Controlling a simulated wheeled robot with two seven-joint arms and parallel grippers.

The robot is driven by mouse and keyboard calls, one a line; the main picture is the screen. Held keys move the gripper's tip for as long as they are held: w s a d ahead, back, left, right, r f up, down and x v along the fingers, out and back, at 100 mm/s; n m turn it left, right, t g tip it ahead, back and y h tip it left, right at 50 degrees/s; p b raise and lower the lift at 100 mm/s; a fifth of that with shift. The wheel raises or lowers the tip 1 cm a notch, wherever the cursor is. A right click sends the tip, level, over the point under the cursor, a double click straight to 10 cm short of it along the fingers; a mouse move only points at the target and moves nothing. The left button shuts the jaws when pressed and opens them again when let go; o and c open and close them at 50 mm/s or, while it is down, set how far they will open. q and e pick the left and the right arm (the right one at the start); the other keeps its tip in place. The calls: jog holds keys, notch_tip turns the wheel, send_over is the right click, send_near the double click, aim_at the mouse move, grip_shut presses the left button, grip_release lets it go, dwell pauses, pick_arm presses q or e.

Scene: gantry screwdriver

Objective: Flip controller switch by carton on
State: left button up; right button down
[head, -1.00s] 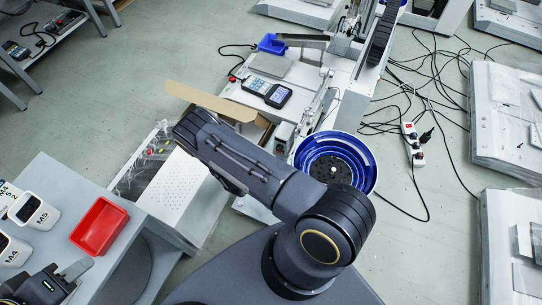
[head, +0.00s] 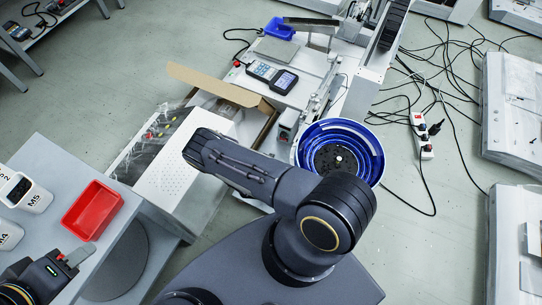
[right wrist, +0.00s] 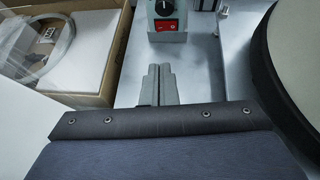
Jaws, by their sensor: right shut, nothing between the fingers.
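The controller (right wrist: 167,20) is a small grey box with a black knob and a red rocker switch (right wrist: 166,25). It stands beside the open cardboard carton (right wrist: 97,97), at the top middle of the right wrist view. In the head view the controller (head: 288,122) stands between the carton (head: 222,86) and the blue bowl. My right gripper (right wrist: 159,70) is shut and empty, its fingertips pointing towards the controller, just short of its front. My right arm hides it in the head view. My left gripper (head: 78,255) is at the lower left, its jaws unclear.
A blue bowl feeder (head: 376,150) stands right of the controller; its dark round edge (right wrist: 285,70) also shows at the right of the wrist view. A white perforated box (head: 180,180) is left of my right arm. A red tray (head: 93,209) lies on the left table.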

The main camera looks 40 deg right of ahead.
jog(key=b, duration=0.3)
send_near(281, 139)
jog(key=f, duration=0.2)
jog(key=w+d+f, duration=0.1)
jog(key=shift+d+f, duration=0.1)
jog(key=shift+w+d+b, duration=0.35)
jog(key=shift+w+d, duration=0.4)
jog(key=shift+d, duration=0.3)
jog(key=shift+w+d, duration=0.4)
jog(key=shift+d, duration=0.2)
jog(key=shift+r, duration=0.25)
